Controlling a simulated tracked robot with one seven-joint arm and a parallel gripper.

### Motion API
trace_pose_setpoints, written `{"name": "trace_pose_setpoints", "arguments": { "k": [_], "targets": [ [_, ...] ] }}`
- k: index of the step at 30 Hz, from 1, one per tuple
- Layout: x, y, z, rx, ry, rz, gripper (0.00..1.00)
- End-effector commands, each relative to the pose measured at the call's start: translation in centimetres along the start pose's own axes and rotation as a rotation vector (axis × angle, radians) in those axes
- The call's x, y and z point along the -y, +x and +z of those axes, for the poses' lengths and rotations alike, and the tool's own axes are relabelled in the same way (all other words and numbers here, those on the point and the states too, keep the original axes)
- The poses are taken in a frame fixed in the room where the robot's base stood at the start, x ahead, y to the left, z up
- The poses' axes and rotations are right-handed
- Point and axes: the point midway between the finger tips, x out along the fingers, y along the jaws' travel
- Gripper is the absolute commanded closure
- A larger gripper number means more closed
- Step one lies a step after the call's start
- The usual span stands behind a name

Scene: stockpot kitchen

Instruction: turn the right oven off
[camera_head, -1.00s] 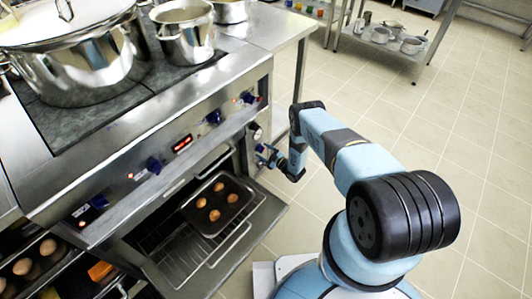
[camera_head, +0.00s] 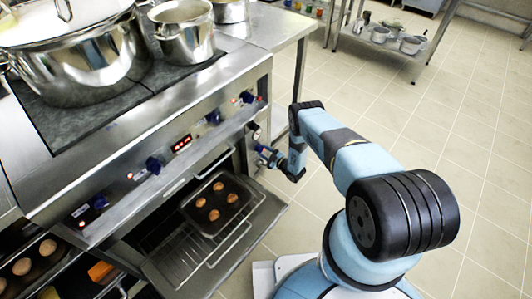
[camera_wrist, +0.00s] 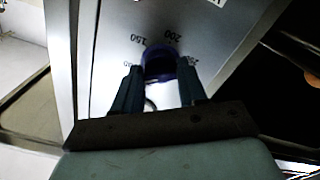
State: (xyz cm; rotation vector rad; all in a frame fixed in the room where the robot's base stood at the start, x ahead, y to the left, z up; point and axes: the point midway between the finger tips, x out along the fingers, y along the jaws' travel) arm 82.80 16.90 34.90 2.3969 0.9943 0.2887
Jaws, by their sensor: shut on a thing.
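The right oven has its door (camera_head: 249,229) folded down, with a dark tray (camera_head: 235,201) of several round baked pieces inside on a wire rack. In the wrist view, a dark blue knob (camera_wrist: 159,62) sits on a pale metal panel (camera_wrist: 118,35) marked with numbers such as 150 and 200. My gripper (camera_wrist: 161,72) has one finger on each side of this knob and is shut on it. In the head view, my gripper (camera_head: 266,156) is at the panel right of the oven opening, and the knob it holds is mostly hidden.
A dark round knob (camera_head: 254,129) sits just above my gripper. Several blue knobs and a red display (camera_head: 182,144) line the stove front. A large pot (camera_head: 88,72) and smaller pots stand on top. Tiled floor (camera_head: 440,150) is free to the right.

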Motion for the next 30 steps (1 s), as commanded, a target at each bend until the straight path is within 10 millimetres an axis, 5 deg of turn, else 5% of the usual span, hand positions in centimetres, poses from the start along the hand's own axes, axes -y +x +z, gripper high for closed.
{"name": "trace_pose_setpoints", "arguments": {
  "k": [30],
  "targets": [
    [0.42, 0.6, -0.45, -0.012, -0.832, -0.003, 0.89]
  ]
}}
